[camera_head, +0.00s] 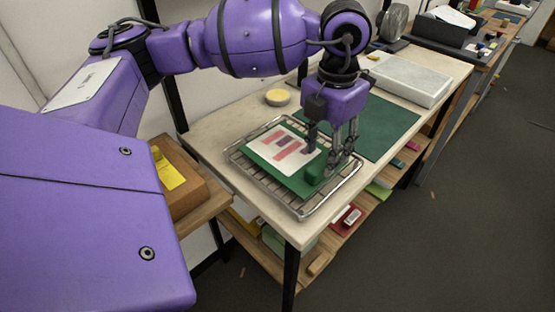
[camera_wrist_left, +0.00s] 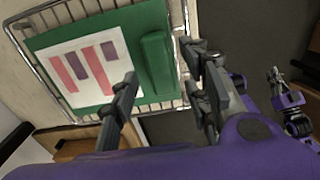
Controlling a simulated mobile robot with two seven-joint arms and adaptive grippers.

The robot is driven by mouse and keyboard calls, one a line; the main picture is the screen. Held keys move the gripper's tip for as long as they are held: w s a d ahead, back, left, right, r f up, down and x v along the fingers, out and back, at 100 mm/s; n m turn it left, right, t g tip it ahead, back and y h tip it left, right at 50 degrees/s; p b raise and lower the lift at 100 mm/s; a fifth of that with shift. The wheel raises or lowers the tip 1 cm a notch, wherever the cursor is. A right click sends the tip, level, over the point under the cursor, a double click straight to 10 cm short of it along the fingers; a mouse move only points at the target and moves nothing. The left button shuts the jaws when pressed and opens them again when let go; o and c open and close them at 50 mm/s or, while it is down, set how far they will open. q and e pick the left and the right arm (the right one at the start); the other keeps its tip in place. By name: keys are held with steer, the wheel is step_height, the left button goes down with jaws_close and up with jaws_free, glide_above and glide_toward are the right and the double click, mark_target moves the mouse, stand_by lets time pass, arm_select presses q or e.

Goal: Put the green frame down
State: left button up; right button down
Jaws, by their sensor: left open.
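The green frame (camera_head: 259,149) lies flat on a wire rack (camera_head: 236,157) on the table. It has a white sheet (camera_head: 270,161) with red and dark bars and a raised green block (camera_head: 319,175) at its right side. In the left wrist view the frame (camera_wrist_left: 100,28) fills the upper left, with the green block (camera_wrist_left: 156,62) near the fingers. My left gripper (camera_head: 331,155) points down over the block, its fingers apart. In the left wrist view the open fingers (camera_wrist_left: 168,88) stand on either side of the block's near end. Contact cannot be told. My right gripper (camera_wrist_left: 280,85) shows small at the right, its fingers unclear.
A dark green mat (camera_head: 385,126) and a pale flat box (camera_head: 411,78) lie behind the rack. A yellow round object (camera_head: 277,97) stands at the back left. A wooden box (camera_head: 186,190) is at the left. The lower shelf holds several small items.

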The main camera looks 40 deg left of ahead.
arm_select(q)
step_height(320, 180, up, 8)
stand_by(0.7)
